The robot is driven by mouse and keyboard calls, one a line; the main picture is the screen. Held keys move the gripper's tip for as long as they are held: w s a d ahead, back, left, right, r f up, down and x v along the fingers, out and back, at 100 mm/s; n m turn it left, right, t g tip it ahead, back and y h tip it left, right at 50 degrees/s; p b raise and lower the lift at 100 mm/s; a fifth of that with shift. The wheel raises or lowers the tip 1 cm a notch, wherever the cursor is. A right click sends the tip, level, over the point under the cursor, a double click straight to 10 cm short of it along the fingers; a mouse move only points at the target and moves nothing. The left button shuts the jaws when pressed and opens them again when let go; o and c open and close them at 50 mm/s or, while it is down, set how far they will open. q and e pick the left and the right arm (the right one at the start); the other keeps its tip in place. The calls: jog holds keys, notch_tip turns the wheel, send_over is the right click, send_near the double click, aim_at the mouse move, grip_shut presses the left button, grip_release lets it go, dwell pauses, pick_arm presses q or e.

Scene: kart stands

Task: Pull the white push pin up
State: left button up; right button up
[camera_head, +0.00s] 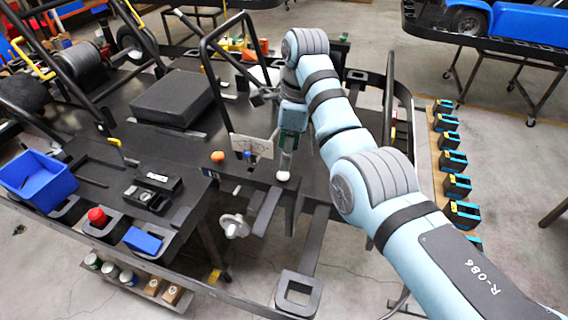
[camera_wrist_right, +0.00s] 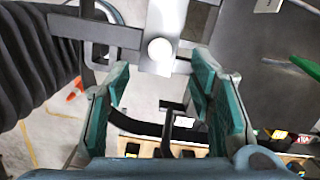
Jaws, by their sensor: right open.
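The white push pin (camera_head: 283,176) shows as a small round white knob just below my right gripper (camera_head: 287,157) in the head view. In the right wrist view the white push pin (camera_wrist_right: 160,50) sits on a pale metal plate (camera_wrist_right: 166,18), roughly centred between the fingers and just beyond their tips. My right gripper (camera_wrist_right: 160,75) is open, its teal fingers apart on either side with nothing between them. I cannot tell how large the gap to the pin is. My left gripper is in neither view.
An orange knob (camera_head: 217,156) and a white panel (camera_head: 251,146) stand left of the gripper. A black tubular frame (camera_head: 222,95) rises close by. A blue bin (camera_head: 38,177) and a red knob (camera_head: 96,215) are at the left. Several black-and-blue boxes (camera_head: 455,160) line the right.

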aim_at(283, 174)
jog(key=f, duration=0.5)
jog(key=shift+w+a+f, duration=0.1)
jog(key=shift+a+f, duration=0.2)
jog(key=shift+a, duration=0.1)
jog(key=shift+f, duration=0.4)
grip_shut()
jog(key=shift+r, duration=0.55)
grip_release()
